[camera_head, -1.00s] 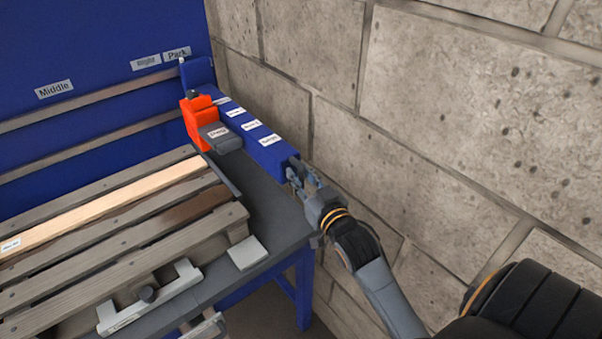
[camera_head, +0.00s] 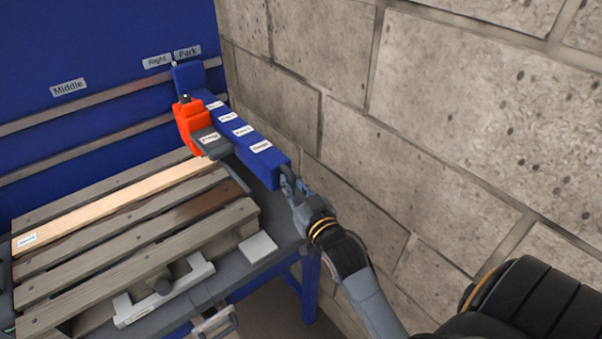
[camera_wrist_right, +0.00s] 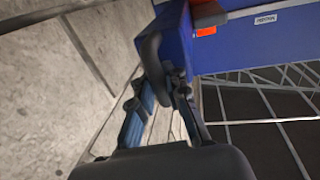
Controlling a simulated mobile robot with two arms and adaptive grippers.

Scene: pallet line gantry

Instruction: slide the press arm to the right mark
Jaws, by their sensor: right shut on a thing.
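The press arm (camera_head: 236,130) is a long blue beam with several white labels. Its far end meets the rails (camera_head: 100,145) on the blue back panel, just below the Park label (camera_head: 188,53). The Right mark (camera_head: 157,60) is a small label left of Park, and the arm's end block stands to the right of it. My right gripper (camera_head: 297,187) is shut on the dark handle (camera_wrist_right: 151,55) at the beam's near end; the gripper also shows in the right wrist view (camera_wrist_right: 165,92). My left gripper is not in view.
An orange-red press unit (camera_head: 189,126) with a grey block (camera_head: 211,142) hangs at the beam's left side. A slatted wooden pallet (camera_head: 130,235) lies left of it, with a pale clamp (camera_head: 165,290) in front. A stone wall (camera_head: 430,130) stands close on the right.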

